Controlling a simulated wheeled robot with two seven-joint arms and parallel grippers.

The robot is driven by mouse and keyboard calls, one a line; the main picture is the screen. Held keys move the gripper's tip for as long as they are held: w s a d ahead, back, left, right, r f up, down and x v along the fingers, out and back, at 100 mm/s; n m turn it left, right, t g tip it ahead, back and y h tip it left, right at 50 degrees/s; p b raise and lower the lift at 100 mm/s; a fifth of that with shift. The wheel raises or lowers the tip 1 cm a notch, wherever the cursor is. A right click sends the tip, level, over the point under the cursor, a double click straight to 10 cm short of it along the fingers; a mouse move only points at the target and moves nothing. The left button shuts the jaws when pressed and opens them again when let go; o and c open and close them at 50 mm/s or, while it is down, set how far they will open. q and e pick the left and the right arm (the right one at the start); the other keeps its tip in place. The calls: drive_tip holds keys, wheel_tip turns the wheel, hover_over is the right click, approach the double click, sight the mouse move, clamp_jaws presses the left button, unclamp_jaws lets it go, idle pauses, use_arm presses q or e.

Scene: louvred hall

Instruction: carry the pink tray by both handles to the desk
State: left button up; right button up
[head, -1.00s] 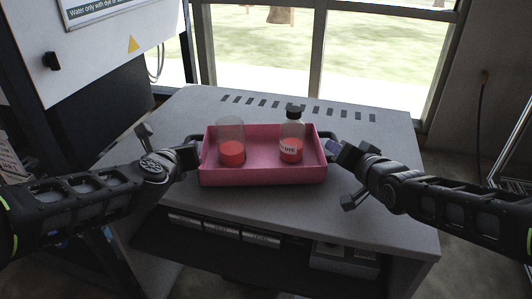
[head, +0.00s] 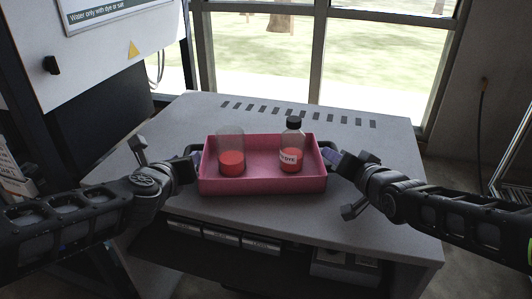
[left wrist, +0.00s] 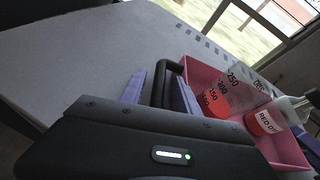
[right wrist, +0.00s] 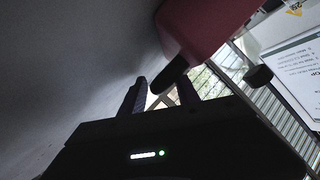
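The pink tray (head: 262,185) sits on a grey slotted worktop, with a beaker (head: 231,162) of red liquid at left and a black-capped bottle (head: 291,158) of red dye at right. My left gripper (head: 194,163) is at the tray's left handle. In the left wrist view its purple fingers (left wrist: 160,95) stand apart on either side of the black handle (left wrist: 162,70). My right gripper (head: 337,160) is at the right handle. In the right wrist view its fingers (right wrist: 160,97) are apart, with the dark handle (right wrist: 170,76) between or just before their tips.
The grey worktop (head: 390,190) has bare room around the tray and a row of slots behind it. Boxes lie on a shelf below. A window is behind, and a white cabinet (head: 110,45) with a sign stands at left.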

use_arm(q)
drive_tip(key=v, duration=0.9)
drive_tip(key=shift+s, duration=0.2)
use_arm(e)
drive_tip(key=v, duration=1)
drive_tip(key=shift+s+d+r, duration=0.1)
drive_tip(key=shift+s+r, duration=0.1)
drive_tip(key=shift+s, duration=0.15)
drive_tip(key=shift+s+d+r, duration=0.1)
drive_tip(key=shift+s+d, duration=0.1)
drive_tip(key=shift+s, duration=0.4)
